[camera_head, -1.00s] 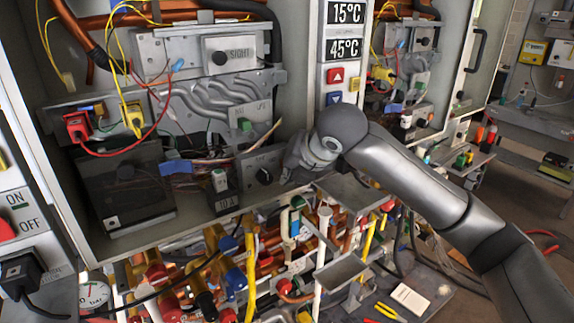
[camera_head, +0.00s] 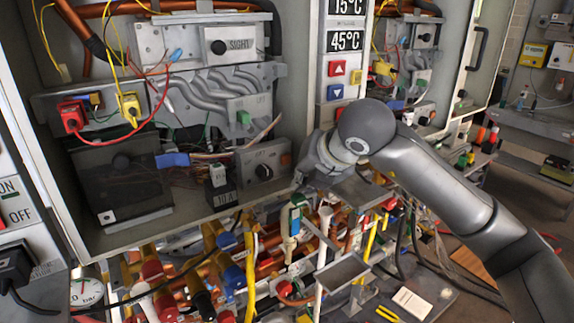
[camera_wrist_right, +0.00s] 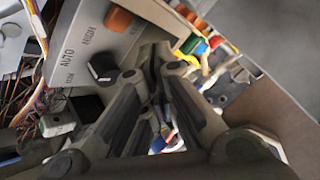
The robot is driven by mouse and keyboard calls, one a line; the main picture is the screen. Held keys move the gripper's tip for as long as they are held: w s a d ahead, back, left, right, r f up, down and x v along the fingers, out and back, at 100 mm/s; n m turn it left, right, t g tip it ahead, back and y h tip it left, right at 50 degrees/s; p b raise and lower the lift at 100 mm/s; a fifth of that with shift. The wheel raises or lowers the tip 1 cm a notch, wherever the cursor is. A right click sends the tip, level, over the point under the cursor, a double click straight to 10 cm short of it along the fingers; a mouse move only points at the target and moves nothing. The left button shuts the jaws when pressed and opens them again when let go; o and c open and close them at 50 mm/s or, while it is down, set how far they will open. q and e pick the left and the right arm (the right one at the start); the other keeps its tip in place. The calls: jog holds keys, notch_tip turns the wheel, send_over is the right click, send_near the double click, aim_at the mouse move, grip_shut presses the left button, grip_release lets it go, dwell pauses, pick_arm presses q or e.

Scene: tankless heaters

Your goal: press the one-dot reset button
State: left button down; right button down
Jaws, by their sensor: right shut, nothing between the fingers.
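A grey control panel (camera_head: 251,167) sits low in the open heater cabinet. It carries a black rotary knob (camera_head: 264,172) and, to its right, a small orange button (camera_head: 286,159). In the right wrist view the knob (camera_wrist_right: 103,67) has lettering including AUTO, and the orange button (camera_wrist_right: 118,20) lies beyond it. I cannot make out any dot on the button. My right gripper (camera_head: 304,172) is just right of this panel; in the right wrist view its fingers (camera_wrist_right: 156,57) are together and empty, below and right of the button. Contact with the panel cannot be told. My left gripper is out of view.
Grey trays (camera_head: 342,271), pipes and valves crowd below the cabinet. A temperature display (camera_head: 345,41) with red and blue arrow buttons is above my right arm. Loose wires hang around the panel.

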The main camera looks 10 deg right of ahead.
jog(key=shift+s+d+b, duration=0.25)
jog(key=shift+s, duration=0.4)
jog(key=shift+s+d+b, duration=0.2)
jog(key=shift+s, duration=0.4)
